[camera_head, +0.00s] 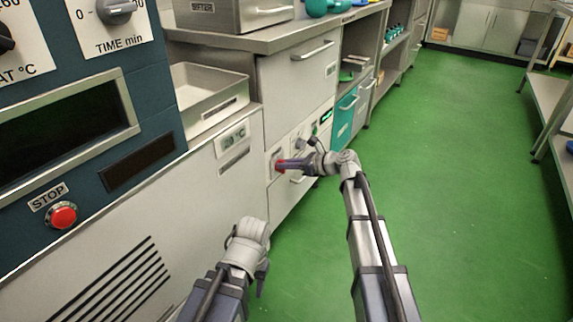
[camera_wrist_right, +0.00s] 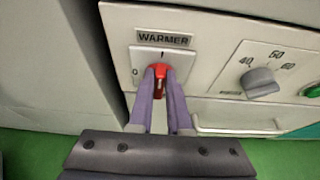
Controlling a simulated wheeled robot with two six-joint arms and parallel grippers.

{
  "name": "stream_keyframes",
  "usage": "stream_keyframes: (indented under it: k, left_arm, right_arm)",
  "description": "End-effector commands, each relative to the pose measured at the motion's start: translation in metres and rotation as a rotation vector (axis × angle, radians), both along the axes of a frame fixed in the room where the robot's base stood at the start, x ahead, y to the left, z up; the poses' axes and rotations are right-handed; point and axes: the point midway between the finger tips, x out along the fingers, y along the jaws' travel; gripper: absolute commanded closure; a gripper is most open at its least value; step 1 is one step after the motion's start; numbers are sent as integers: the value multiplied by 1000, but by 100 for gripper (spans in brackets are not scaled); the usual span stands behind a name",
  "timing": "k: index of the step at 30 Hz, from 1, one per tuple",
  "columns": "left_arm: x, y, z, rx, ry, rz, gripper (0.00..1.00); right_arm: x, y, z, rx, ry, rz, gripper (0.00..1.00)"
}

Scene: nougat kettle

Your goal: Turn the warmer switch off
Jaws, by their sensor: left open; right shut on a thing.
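The warmer switch is a red knob (camera_wrist_right: 158,77) on a pale plate (camera_wrist_right: 141,57) below a WARMER label (camera_wrist_right: 164,39) in the right wrist view. The plate bears a 0 at the left and a I mark at the top. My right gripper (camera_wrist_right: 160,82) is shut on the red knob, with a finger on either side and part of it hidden. In the head view, my right gripper (camera_head: 288,164) reaches the panel at the cabinet front. My left gripper (camera_head: 262,278) is low in front of the cabinets, apart from the switch; its fingers are hard to make out.
A grey dial (camera_wrist_right: 260,82) with numbers and a green button (camera_wrist_right: 312,90) are right of the switch. A handle (camera_wrist_right: 238,131) runs below the panel. A red STOP button (camera_head: 62,215) is at the left. The green floor (camera_head: 450,170) is clear at the right.

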Motion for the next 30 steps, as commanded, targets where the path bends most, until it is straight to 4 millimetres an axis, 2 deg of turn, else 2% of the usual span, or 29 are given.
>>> stream_keyframes:
  k: [17, 30]
  left_arm:
    - [0, 0, 0, 0, 0, 0, 54]
    - [0, 0, -7, 0, 0, 0, 54]
  right_arm:
    - [-1, 0, 0, -16, -22, 0, 100]
    - [-7, 4, -3, -184, -253, 0, 100]
